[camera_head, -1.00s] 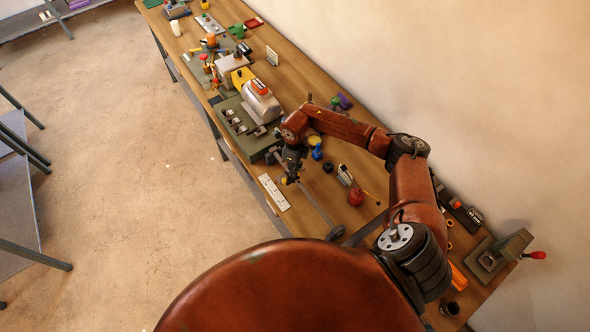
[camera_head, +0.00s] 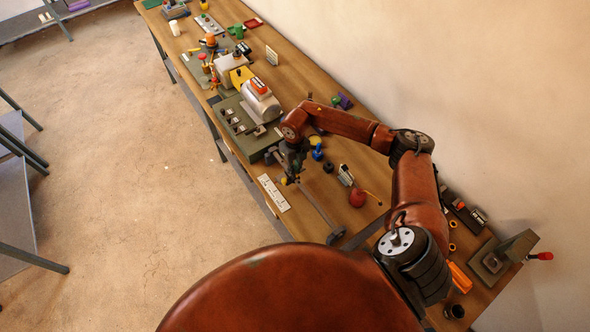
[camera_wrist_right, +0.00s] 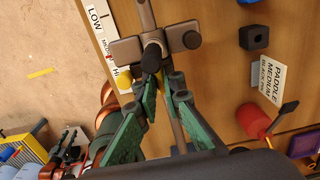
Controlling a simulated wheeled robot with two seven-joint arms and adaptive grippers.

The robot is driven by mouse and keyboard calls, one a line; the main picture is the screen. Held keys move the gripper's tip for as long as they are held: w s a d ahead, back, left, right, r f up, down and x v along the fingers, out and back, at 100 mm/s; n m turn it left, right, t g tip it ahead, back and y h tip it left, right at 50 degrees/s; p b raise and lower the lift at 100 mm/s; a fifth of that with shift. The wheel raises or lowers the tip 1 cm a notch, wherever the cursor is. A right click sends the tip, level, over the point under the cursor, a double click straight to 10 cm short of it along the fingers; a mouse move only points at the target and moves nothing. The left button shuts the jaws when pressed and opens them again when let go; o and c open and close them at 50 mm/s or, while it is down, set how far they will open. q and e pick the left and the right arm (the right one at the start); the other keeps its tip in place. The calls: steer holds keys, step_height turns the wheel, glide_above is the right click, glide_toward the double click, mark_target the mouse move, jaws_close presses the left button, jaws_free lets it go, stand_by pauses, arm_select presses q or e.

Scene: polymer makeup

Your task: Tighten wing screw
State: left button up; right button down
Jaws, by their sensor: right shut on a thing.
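In the right wrist view, the green fingers of my right gripper (camera_wrist_right: 155,82) are shut on a small dark screw (camera_wrist_right: 152,50), which I take to be the wing screw. It stands out from a grey metal cross-shaped clamp block (camera_wrist_right: 180,38) on the rod. The fingertips hide part of the screw, so its wings cannot be made out. My left gripper is in neither view.
A white strip marked LOW (camera_wrist_right: 97,18) lies beside the clamp. A red round paddle holder (camera_wrist_right: 252,120), a card (camera_wrist_right: 270,82) and a dark block (camera_wrist_right: 254,34) stand to its right. A grey motor unit (camera_head: 262,103) stands farther along the bench. The floor (camera_head: 130,180) on the left is open.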

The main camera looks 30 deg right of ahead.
stand_by(0.4)
steer(key=c, duration=2)
jaws_free()
steer(key=shift+c, duration=0.2)
steer(key=shift+r, duration=0.15)
step_height(320, 180, up, 12)
